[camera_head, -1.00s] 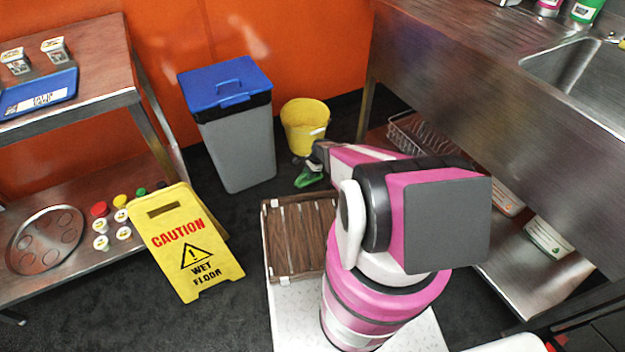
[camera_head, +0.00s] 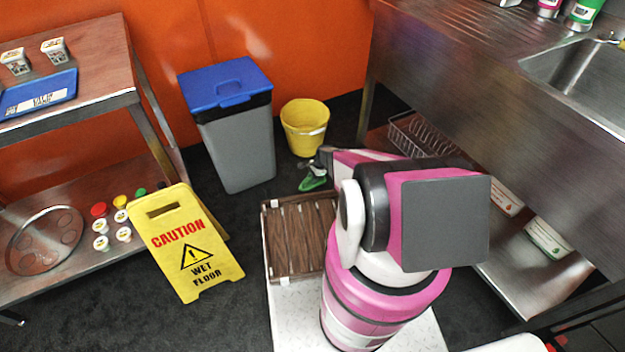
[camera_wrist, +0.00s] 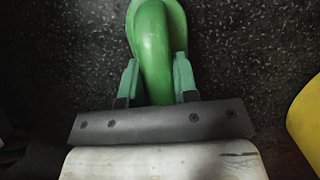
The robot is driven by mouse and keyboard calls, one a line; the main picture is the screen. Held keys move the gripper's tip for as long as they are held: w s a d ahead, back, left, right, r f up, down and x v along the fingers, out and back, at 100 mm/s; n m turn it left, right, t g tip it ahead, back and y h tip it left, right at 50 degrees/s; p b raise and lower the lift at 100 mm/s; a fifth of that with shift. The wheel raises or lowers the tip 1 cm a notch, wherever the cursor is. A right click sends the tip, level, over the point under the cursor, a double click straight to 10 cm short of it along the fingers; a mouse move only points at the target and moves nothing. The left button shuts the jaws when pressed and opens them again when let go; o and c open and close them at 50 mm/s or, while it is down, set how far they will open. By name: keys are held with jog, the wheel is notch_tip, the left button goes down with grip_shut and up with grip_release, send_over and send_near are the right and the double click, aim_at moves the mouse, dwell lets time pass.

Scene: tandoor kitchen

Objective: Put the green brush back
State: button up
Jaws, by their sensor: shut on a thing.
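The green brush (camera_head: 313,183) shows just past the end of my arm, above the dark floor, in front of the yellow bucket. In the wrist view the brush (camera_wrist: 151,50) is a smooth, curved green piece running up out of the frame. My gripper (camera_wrist: 155,78) has its two green-tipped fingers on either side of the brush and is shut on it. My gripper also shows in the head view (camera_head: 322,163), small and partly hidden by my arm. The brush's far end lies outside the wrist view.
A yellow bucket (camera_head: 305,125) stands behind my gripper, beside a grey bin with a blue lid (camera_head: 236,140). A yellow caution sign (camera_head: 190,245) stands left. The steel sink counter (camera_head: 470,80) is on the right.

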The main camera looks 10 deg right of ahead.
jog(key=o, duration=1)
jog(key=shift+f, duration=0.1)
jog(key=shift+c, duration=0.2)
jog(key=v, duration=1.2)
jog(key=s+a+r+n+h, duration=0.1)
jog(key=s+r+n, duration=0.3)
jog(key=r, duration=0.9)
jog(key=s+a+r+n+h, duration=0.1)
jog(key=s+r+n, duration=0.4)
jog(key=s+r, duration=0.6)
jog(key=s+a+r+n+t+h, duration=0.1)
jog(key=s+r+n, duration=0.4)
jog(key=r, duration=1)
jog(key=s+a+h, duration=0.1)
jog(key=s, duration=0.1)
jog(key=shift+s+a, duration=0.3)
